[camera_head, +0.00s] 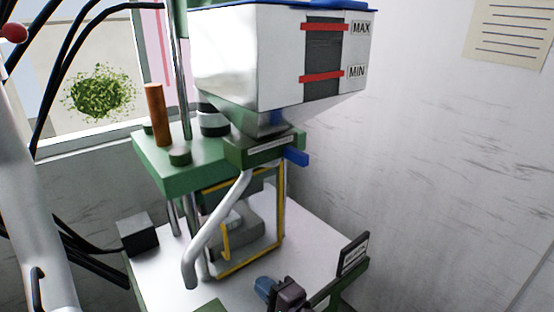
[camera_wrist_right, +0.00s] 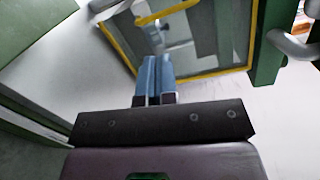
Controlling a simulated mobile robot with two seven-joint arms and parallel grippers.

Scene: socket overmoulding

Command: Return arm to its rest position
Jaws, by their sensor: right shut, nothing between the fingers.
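My right gripper (camera_head: 264,285) shows at the bottom of the head view, with blue fingers and a dark body. It is in front of the moulding machine's yellow-edged frame (camera_head: 282,215), above the pale worktop. In the right wrist view its two blue fingers (camera_wrist_right: 153,78) lie side by side, shut and empty. They point towards the yellow frame (camera_wrist_right: 118,48) and appear apart from it. Most of my right arm is out of view. My left gripper is not seen in either view.
A white hopper (camera_head: 270,50) with MAX and MIN marks stands above a green machine plate (camera_head: 160,160). A bent grey pipe (camera_head: 212,232) comes down left of the frame. A small dark sign (camera_head: 353,254) stands right of my gripper. A dark box (camera_head: 138,232) sits left.

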